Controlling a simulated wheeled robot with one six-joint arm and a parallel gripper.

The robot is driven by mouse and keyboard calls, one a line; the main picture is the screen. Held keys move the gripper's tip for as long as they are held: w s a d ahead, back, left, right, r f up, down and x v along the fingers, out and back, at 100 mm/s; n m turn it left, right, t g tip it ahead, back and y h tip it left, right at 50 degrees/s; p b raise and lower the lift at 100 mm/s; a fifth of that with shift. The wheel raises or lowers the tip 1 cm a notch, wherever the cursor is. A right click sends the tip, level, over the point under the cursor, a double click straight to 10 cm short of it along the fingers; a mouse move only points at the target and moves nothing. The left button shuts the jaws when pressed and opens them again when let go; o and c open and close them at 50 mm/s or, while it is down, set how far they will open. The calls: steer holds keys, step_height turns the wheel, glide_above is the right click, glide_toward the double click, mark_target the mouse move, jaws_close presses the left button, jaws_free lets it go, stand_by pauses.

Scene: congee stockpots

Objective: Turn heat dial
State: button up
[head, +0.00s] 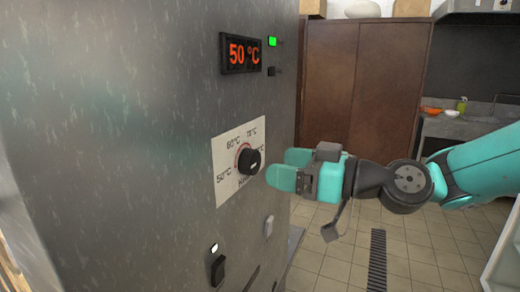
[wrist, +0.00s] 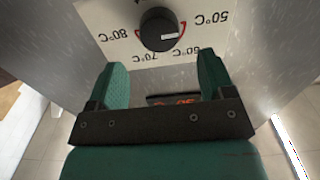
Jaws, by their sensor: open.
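The heat dial (head: 249,161) is a round black knob on a white plate (head: 226,187) marked with temperatures, on the steel front of the machine. A red arc shows around the knob. A display (head: 240,53) above it reads 50 °C. My gripper (head: 283,168), with teal fingers, is just right of the dial in the head view, pointing at it. In the wrist view the dial (wrist: 159,30) appears upside down, beyond the fingertips and roughly centred between them. My gripper (wrist: 162,65) is open with nothing between the fingers. The fingers look apart from the knob.
A lit green indicator (head: 272,41) sits beside the display. A black switch (head: 217,269) and a grey lever (head: 268,227) are below the dial. Brown cabinets (head: 362,85) and a sink counter (head: 462,125) stand behind. The tiled floor (head: 345,262) is open, with a drain grate.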

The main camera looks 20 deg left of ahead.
mark_target(256, 161)
steer(key=a+p, duration=0.1)
steer(key=a, duration=0.4)
steer(key=shift+w+a, duration=0.2)
steer(key=c, duration=0.9)
